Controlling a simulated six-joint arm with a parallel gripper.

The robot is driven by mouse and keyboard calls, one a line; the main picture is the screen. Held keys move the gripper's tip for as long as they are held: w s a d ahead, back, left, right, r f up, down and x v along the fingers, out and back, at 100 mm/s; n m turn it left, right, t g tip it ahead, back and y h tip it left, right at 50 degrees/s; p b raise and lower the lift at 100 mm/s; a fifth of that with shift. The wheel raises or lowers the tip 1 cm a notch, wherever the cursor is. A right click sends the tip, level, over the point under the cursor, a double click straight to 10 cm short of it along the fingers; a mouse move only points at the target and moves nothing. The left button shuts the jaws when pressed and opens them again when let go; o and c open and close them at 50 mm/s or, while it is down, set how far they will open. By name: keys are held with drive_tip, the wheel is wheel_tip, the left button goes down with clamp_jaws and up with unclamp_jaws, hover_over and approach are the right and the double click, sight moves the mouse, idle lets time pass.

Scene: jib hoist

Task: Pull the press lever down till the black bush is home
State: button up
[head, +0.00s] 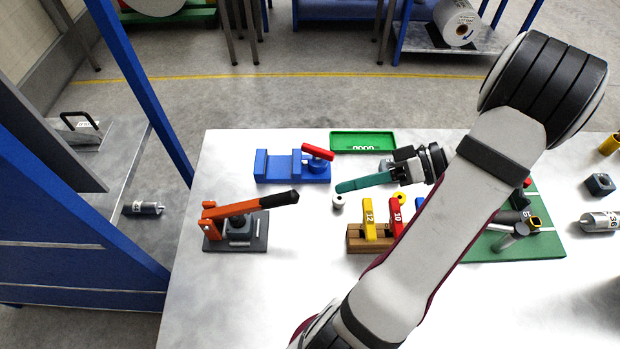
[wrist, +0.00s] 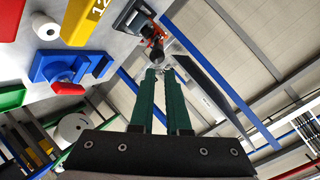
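The press (head: 236,228) stands at the left of the table, on a dark base plate with a grey block. Its orange lever (head: 228,209) slopes slightly up to the right and ends in a black grip (head: 278,199). The press also shows at the top of the wrist view (wrist: 133,17), with the grip's end (wrist: 158,56) just beyond my fingertips. My gripper (head: 340,187) has green fingers pointing left towards the grip, with a gap to it in the head view. The fingers (wrist: 159,75) are apart with nothing between them. I cannot make out the black bush.
A blue vice (head: 275,166) with a red handle (head: 318,152) stands behind the press. A green tray (head: 362,142) lies at the back. A wooden block (head: 365,240) holds yellow and red pieces below my gripper. A white roller (head: 338,202) stands near the fingertips.

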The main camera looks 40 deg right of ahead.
drive_tip(key=w+r+n+g, duration=0.2)
drive_tip(key=w+a+r+n+g+h, duration=0.1)
drive_tip(key=w+n+g, duration=0.1)
drive_tip(key=w+a+r+n+g+h, duration=0.1)
drive_tip(key=w+r+n, duration=0.1)
drive_tip(key=shift+w+a+r+g, duration=0.1)
drive_tip(key=shift+r+g, duration=0.25)
drive_tip(key=shift+g, duration=0.05)
clamp_jaws()
drive_tip(key=w+a+r+n+g+h, duration=0.1)
drive_tip(key=w+a+r+n+h, duration=0.15)
drive_tip(key=w+r, duration=0.2)
hover_over(273, 195)
wheel_tip(273, 195, down, 8)
drive_tip(key=f, duration=0.1)
drive_tip(key=d+f, duration=0.1)
drive_tip(key=shift+s+d+f+n, duration=0.1)
drive_tip(key=shift+s+f+n, duration=0.05)
drive_tip(key=shift+f+n, duration=0.2)
drive_tip(key=shift+s+d+f+h, duration=0.1)
drive_tip(key=shift+s+f+h, duration=0.15)
drive_tip(key=shift+f, duration=0.2)
